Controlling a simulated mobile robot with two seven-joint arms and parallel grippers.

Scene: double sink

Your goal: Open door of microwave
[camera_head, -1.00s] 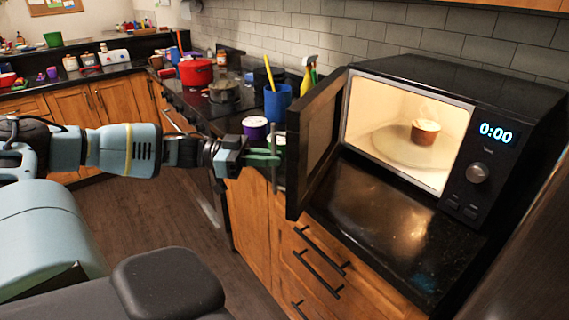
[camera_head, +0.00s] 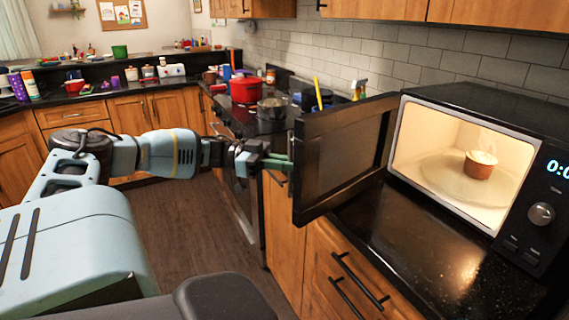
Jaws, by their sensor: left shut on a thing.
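The black microwave (camera_head: 484,103) stands on the dark counter at the right with its lit inside facing me. Its door (camera_head: 340,158) stands wide open, swung out to the left of the opening. A small brown cup (camera_head: 479,165) with a pale top sits on the glass plate inside. My left gripper (camera_head: 277,163), with green fingers, is at the door's outer left edge and shut on the door handle, which is mostly hidden by the fingers and the door edge. My right gripper is not in view.
Wooden drawers with black handles (camera_head: 350,285) are below the microwave. A red pot (camera_head: 245,90) and a grey pot (camera_head: 272,107) stand on the stove behind the door. Bare counter (camera_head: 420,245) lies in front of the microwave. Open floor (camera_head: 190,225) shows at left.

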